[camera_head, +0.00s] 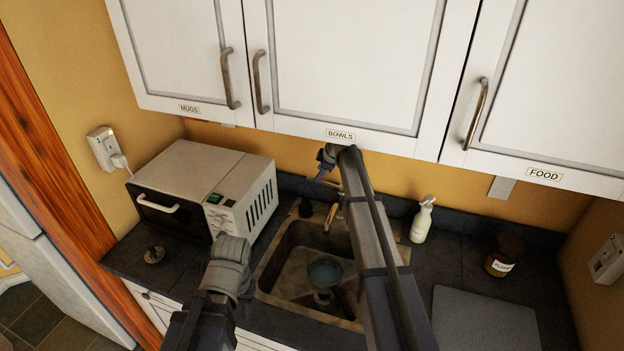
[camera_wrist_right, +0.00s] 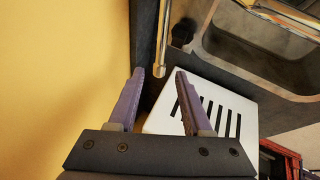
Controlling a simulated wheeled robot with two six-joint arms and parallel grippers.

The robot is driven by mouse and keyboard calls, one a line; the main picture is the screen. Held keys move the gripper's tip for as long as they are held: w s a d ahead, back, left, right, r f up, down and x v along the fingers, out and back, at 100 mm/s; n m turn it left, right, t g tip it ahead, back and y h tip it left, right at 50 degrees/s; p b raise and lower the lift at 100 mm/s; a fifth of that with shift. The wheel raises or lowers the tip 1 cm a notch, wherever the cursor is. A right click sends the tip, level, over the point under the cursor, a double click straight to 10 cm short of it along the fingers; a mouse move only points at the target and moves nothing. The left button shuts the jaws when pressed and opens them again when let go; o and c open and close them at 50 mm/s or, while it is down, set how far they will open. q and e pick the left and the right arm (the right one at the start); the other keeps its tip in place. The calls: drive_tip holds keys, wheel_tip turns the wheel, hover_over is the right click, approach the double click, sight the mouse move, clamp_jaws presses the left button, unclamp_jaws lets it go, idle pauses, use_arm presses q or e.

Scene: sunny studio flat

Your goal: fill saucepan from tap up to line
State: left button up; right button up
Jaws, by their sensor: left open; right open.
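A round vessel with a teal-grey interior, seemingly the saucepan (camera_head: 325,272), sits in the sink (camera_head: 276,262). Its fill line and water level cannot be made out. The pale tap (camera_head: 333,213) is at the sink's back edge. My right gripper (camera_head: 322,173) is open and empty above the back counter, near the wall. In the right wrist view its purple fingers (camera_wrist_right: 158,72) point towards a slim metal rod (camera_wrist_right: 163,40), apparently part of the tap. Contact is not clear. My left gripper (camera_head: 228,262) is left of the sink; its fingers are hidden.
A white toaster oven (camera_head: 180,165) stands left of the sink. A soap bottle (camera_head: 422,220), a jar (camera_head: 503,258) and a grey board (camera_head: 480,320) are on the right counter. A small dark object (camera_head: 154,255) lies on the left counter. Cupboards (camera_head: 350,60) hang above.

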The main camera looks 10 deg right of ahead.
sight(327, 183)
drive_tip(key=b+x, duration=0.6)
drive_tip(key=x, duration=0.1)
drive_tip(key=shift+w+f, duration=0.2)
drive_tip(key=shift+f, duration=0.15)
drive_tip(key=shift+r, duration=0.1)
clamp_jaws()
idle(1.1)
